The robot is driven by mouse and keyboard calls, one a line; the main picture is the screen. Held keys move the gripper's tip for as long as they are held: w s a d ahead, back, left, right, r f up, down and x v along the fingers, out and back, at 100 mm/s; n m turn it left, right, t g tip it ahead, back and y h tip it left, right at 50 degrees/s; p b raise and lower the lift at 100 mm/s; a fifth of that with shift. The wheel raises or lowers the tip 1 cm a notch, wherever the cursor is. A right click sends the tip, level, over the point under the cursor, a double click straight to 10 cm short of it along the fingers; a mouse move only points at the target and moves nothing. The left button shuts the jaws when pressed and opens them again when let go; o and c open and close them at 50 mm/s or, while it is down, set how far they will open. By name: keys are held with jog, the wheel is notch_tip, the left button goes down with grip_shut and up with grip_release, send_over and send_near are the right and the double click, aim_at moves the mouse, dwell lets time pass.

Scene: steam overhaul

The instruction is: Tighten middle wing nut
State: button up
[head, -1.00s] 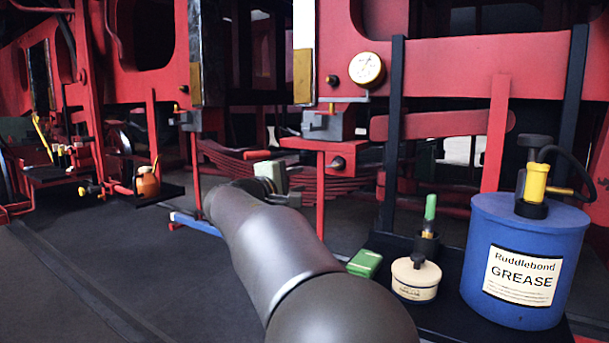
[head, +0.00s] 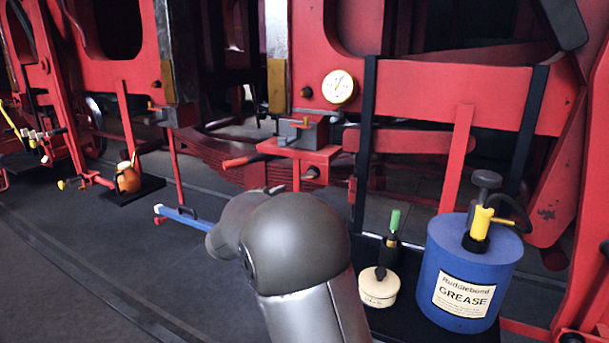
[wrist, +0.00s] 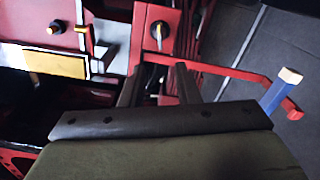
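The knob is beyond the fingertips, toward the top of the picture, and not touched. In the head view my gripper is mostly hidden behind my arm.
A blue bar (head: 185,215) with a pale end lies low left of my arm. A blue grease drum (head: 470,265), a cream tin (head: 378,290) and a green-topped item (head: 395,222) stand at right. A gauge (head: 339,87) is above the bracket.

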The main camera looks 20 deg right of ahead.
aim_at(307, 177)
jog(key=p+x, duration=0.3)
jog(key=x, duration=1)
jog(key=shift+w+d, duration=0.25)
jog(key=shift+c, duration=0.3)
grip_shut()
